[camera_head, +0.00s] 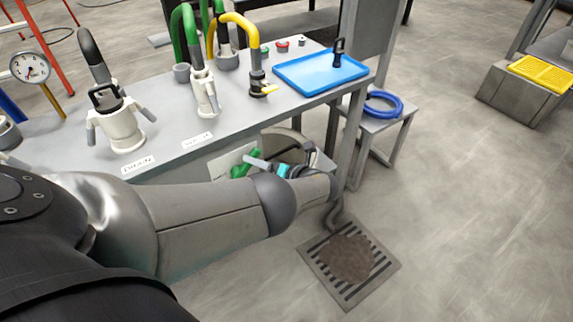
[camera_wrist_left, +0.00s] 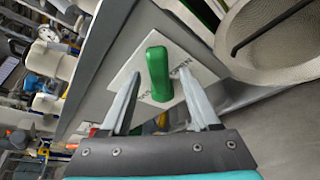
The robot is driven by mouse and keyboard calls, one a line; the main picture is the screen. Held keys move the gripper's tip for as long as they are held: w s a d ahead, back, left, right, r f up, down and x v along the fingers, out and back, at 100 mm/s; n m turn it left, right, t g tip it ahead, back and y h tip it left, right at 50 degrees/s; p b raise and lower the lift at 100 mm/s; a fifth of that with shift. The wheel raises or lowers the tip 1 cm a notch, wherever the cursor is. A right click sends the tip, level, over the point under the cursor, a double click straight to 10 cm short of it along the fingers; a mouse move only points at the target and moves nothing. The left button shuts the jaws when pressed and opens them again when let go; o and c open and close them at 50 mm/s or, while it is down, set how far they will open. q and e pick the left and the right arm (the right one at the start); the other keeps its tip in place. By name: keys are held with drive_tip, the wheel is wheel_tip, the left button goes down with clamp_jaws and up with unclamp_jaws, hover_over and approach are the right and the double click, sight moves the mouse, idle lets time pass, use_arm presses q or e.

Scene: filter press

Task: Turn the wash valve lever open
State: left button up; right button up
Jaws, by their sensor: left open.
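The wash valve lever is a green handle (camera_head: 243,164) in front of a white plate under the table's front edge. In the left wrist view the green lever (camera_wrist_left: 157,66) stands out from the white plate (camera_wrist_left: 185,72), whose printed letters are partly hidden. My left gripper (camera_head: 255,165) reaches in from the left at the lever. In the left wrist view its two grey fingers are apart, one on each side of the lever, with a gap showing to each. My right gripper is in neither view.
The grey table (camera_head: 165,155) above carries white valve bodies (camera_head: 122,130), a yellow-handled valve (camera_head: 258,82) and a blue tray (camera_head: 320,72). A pale round vessel (camera_wrist_left: 270,45) lies close to the gripper's right in the wrist view. A floor grate (camera_head: 350,265) lies below; open floor is to the right.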

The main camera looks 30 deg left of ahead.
use_arm(q)
drive_tip(key=p+v, duration=0.2)
drive_tip(key=v, duration=1.1)
drive_tip(key=shift+d, duration=0.2)
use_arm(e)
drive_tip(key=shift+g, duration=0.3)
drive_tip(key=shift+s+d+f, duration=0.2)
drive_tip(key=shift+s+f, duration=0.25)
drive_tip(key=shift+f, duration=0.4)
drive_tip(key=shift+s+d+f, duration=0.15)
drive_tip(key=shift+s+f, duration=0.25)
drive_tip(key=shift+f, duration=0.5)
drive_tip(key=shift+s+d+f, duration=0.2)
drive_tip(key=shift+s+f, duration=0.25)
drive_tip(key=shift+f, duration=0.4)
use_arm(q)
drive_tip(key=shift+r, duration=0.1)
